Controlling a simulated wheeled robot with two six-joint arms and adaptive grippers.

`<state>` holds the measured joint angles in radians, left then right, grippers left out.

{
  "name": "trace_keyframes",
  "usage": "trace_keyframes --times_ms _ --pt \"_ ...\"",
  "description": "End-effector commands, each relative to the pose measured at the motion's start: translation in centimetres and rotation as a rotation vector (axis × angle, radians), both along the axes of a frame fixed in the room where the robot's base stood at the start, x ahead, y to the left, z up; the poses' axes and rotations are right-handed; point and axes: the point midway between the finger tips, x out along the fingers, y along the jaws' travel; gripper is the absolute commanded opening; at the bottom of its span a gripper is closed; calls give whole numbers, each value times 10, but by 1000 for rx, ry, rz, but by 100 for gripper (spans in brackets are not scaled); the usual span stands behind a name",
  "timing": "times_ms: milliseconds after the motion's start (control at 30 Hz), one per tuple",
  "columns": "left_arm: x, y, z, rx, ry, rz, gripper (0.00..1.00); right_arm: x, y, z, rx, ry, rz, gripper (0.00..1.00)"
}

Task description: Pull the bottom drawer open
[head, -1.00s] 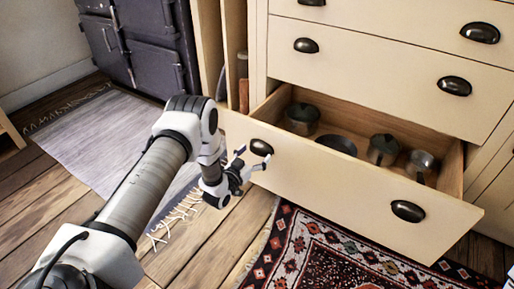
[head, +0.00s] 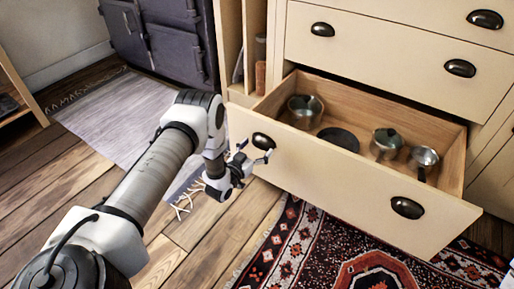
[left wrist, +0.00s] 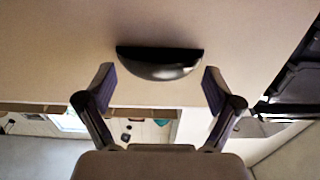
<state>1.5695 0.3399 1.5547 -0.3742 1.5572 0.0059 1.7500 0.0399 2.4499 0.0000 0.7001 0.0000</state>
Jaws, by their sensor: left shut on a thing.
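The bottom drawer (head: 335,185) of the cream cabinet stands well open, with its wooden inside showing. Its front has two dark cup handles, a left handle (head: 264,141) and a right handle (head: 407,208). My left gripper (head: 255,154) is at the left handle, shut on it. In the left wrist view, the handle (left wrist: 160,65) lies between the two fingers of my left gripper (left wrist: 158,77), one finger on each side; the exact contact is hard to see. My right gripper is not in view.
The drawer holds several metal pots, including a lidded pot (head: 305,108), and a dark pan (head: 338,139). The upper drawers (head: 395,60) are shut. A patterned red rug (head: 310,245) lies on the floor below the drawer. A grey rug (head: 125,115) and dark stove (head: 165,40) are at left.

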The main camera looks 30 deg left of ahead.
Motion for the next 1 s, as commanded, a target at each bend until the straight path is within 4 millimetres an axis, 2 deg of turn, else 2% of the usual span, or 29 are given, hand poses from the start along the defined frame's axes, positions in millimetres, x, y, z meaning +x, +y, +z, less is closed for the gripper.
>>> trace_keyframes --times_ms 67,100,433,567,667,900,1000 --pt "0 0 0 -1 -1 0 29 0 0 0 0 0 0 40" --pt "0 0 0 -1 -1 0 100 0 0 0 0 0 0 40" --pt "0 0 0 0 0 0 100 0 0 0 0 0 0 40" --pt "-10 1 -1 0 2 2 100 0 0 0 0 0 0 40" --pt "-30 2 -1 -3 4 2 100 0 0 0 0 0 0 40" --pt "-92 4 -1 -2 4 3 100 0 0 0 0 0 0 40" --pt "-109 4 -1 -1 3 1 100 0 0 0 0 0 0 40"
